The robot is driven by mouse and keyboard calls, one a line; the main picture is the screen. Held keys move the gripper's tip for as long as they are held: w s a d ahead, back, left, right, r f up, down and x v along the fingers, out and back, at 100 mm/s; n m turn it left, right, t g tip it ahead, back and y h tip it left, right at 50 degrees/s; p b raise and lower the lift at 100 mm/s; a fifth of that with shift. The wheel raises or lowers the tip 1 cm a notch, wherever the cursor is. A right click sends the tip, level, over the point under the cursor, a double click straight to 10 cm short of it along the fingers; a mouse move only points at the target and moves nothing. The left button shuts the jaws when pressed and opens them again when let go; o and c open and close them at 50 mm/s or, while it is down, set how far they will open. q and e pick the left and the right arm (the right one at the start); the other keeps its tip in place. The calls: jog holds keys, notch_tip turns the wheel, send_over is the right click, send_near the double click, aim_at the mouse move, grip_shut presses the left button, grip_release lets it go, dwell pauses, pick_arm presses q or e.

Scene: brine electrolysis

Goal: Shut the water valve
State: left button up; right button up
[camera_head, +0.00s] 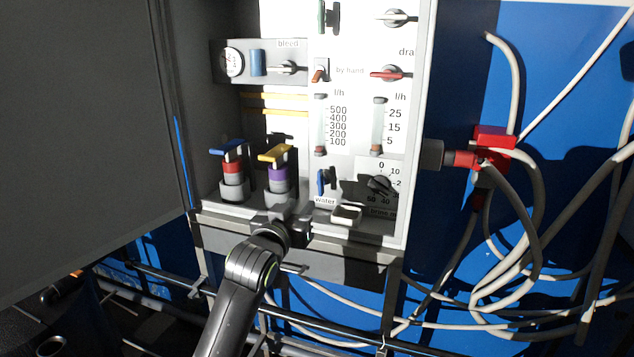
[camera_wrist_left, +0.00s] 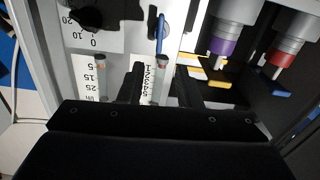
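The water valve (camera_head: 322,182) has a blue lever handle and sits low on the white panel, above the label "water". In the head view its handle stands roughly upright. In the left wrist view, which is upside down, the blue handle (camera_wrist_left: 159,34) shows at the top, beyond my fingers. My left gripper (camera_head: 292,218) is in front of the cabinet's lower edge, below and left of the valve and apart from it. The left wrist view shows its two dark fingers (camera_wrist_left: 162,84) spread with nothing held between them. My right gripper is not in view.
Purple (camera_head: 279,178) and red (camera_head: 233,172) fittings with yellow and blue levers stand left of the valve. A round black knob (camera_head: 379,185) is on its right. Flow tubes (camera_head: 320,125) are above. A grey door (camera_head: 80,130) fills the left; cables hang at right.

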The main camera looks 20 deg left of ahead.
aim_at(319, 183)
pick_arm(q)
jog(key=w+p, duration=0.2)
jog(key=w, duration=0.8)
jog(key=shift+w+d+p, duration=0.2)
jog(key=shift+p, duration=0.15)
jog(key=shift+w, duration=0.85)
grip_shut()
